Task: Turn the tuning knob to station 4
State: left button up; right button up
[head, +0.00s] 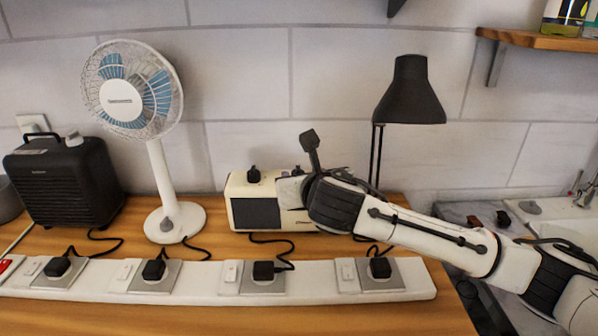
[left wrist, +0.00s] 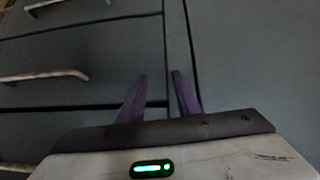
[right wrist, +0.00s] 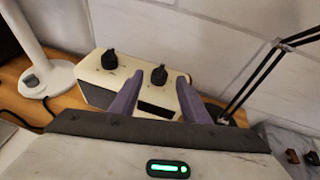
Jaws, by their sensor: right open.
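The radio is a cream box (head: 236,188) with a dark front panel, standing on the wooden bench; it also shows in the right wrist view (right wrist: 88,72). Two black knobs sit on its top: a left knob (right wrist: 109,60) and a right knob (right wrist: 159,74). I cannot read which one is for tuning, and no station marks are legible. My right gripper (right wrist: 161,78) is open, its purple fingers on either side of the right knob in the picture; contact is not clear. In the head view my right wrist covers the radio's right part. My left gripper (left wrist: 160,75) is open and empty before grey drawers.
A white fan (head: 155,150) and a black heater (head: 65,180) stand left of the radio. A black lamp (head: 409,92) stands behind my right arm. A white power strip (head: 205,283) with several plugs and cords runs along the front.

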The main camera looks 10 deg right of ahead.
aim_at(293, 173)
jog(key=shift+x, duration=1.8)
jog(key=c, duration=1)
jog(key=shift+a+h, duration=0.1)
jog(key=shift+h, duration=0.2)
jog(key=m+h, duration=0.1)
jog(key=m+g+h, duration=0.1)
jog(key=m+h, duration=0.2)
jog(key=shift+w+a+m+h, duration=0.1)
jog(key=shift+a+m+h, duration=0.2)
jog(key=shift+a+h, duration=0.1)
jog(key=m+g+h, duration=0.1)
jog(key=m+h, duration=0.1)
jog(key=m+g+h, duration=0.2)
jog(key=shift+w+a, duration=0.15)
jog(key=shift+w, duration=0.05)
jog(key=shift+m+g, duration=0.3)
jog(key=shift+m, duration=0.1)
